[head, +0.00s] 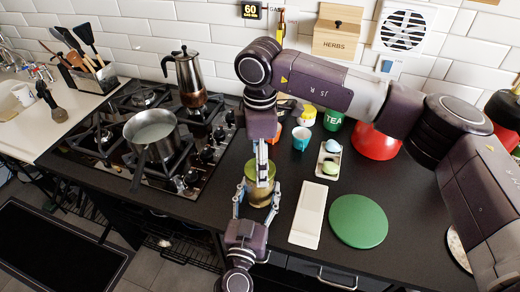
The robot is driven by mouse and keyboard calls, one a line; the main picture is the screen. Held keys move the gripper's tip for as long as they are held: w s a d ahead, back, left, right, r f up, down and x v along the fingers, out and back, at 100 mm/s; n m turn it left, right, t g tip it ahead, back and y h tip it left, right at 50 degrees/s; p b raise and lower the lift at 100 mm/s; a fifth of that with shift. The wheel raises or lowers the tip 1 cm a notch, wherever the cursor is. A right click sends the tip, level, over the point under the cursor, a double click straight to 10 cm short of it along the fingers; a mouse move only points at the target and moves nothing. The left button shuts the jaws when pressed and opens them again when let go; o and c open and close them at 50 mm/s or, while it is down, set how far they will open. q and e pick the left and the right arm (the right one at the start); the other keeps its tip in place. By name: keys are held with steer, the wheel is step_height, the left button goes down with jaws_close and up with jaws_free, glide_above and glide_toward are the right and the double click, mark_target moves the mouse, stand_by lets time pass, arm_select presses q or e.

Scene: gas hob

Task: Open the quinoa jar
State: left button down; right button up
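A jar (259,196) with a green lid (250,169) and a brownish-gold body stands upright near the front edge of the dark counter, right of the hob. I cannot read a label on it; it appears to be the quinoa jar. My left gripper (257,200) reaches up from the bottom of the picture, one finger on each side of the jar's body, and looks shut on it. My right gripper (262,178) points down from above, its fingers at the lid. They overlap edge-on, so I cannot tell whether they are closed on it. The lid appears seated on the jar.
A gas hob (120,165) with a saucepan (152,134) and a moka pot (188,77) is on the left. A white board (309,214) and a green disc (358,221) lie right of the jar. A blue cup (301,138) and TEA tin (333,119) stand behind.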

steer(key=shift+f, duration=0.4)
steer(key=shift+c, duration=0.4)
